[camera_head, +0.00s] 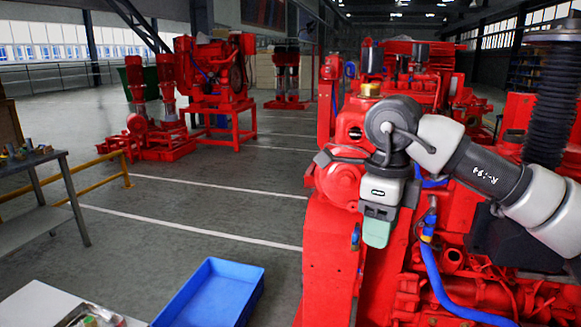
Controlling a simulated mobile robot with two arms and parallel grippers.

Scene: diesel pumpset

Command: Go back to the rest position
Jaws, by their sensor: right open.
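My right arm reaches in from the right over the red diesel pumpset (335,255). My right gripper (378,228) hangs below its wrist with the fingers pointing down and a pale green finger face toward me. It is open, and I see nothing held in it. It overlaps the front of the red engine in the picture; whether it touches the engine cannot be told. The gripper and arm hide part of the engine behind them. My left gripper is not in view.
A blue crate (212,296) stands low at the bottom, left of the pumpset. A table (45,305) is at the bottom left, and a grey workbench (45,215) stands behind it. Yellow railing (100,162) runs nearby. Open grey floor with white lines lies in the middle.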

